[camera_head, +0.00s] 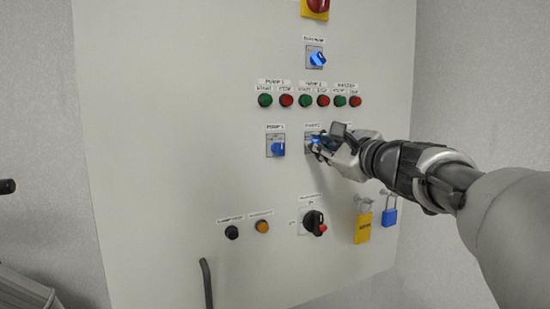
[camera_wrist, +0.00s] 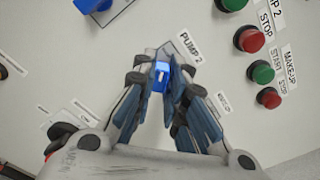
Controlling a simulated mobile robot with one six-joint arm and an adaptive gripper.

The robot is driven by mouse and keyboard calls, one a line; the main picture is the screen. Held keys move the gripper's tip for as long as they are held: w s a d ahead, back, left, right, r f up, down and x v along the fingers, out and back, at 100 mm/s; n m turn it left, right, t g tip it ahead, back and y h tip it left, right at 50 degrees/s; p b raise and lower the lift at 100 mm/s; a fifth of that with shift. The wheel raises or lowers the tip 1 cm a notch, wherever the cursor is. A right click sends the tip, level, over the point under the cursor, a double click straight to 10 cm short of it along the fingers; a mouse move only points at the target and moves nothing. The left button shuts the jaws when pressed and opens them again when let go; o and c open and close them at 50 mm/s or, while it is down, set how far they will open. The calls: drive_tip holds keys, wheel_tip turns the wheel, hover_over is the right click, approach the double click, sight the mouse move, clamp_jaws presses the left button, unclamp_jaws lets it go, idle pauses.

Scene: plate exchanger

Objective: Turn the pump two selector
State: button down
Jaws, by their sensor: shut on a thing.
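The pump two selector is a small blue knob on a grey plate (camera_head: 309,143), under a label on the white panel. In the wrist view the blue knob (camera_wrist: 160,72) sits between my fingers, beside the label "PUMP 2" (camera_wrist: 191,47). My gripper (camera_head: 322,147) is at the panel, shut on the knob; its fingertips show on both sides of it in the wrist view (camera_wrist: 160,80). The fingers hide most of the knob in the head view. The knob's exact pointing direction is hard to read.
The pump one selector (camera_head: 277,149) is just left. Green and red buttons (camera_head: 305,101) sit above, with another blue selector (camera_head: 317,59) higher up. Below are a black rotary switch (camera_head: 314,222), a yellow tag (camera_head: 363,227) and a blue padlock (camera_head: 389,216). Bare panel lies at left.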

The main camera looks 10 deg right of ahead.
drive_tip(key=shift+r+n+b, duration=0.1)
drive_tip(key=shift+n+b, duration=0.25)
drive_tip(key=shift+n, duration=0.15)
drive_tip(key=c, duration=1.6)
unclamp_jaws()
drive_tip(key=v, duration=0.7)
drive_tip(key=shift+s, duration=0.2)
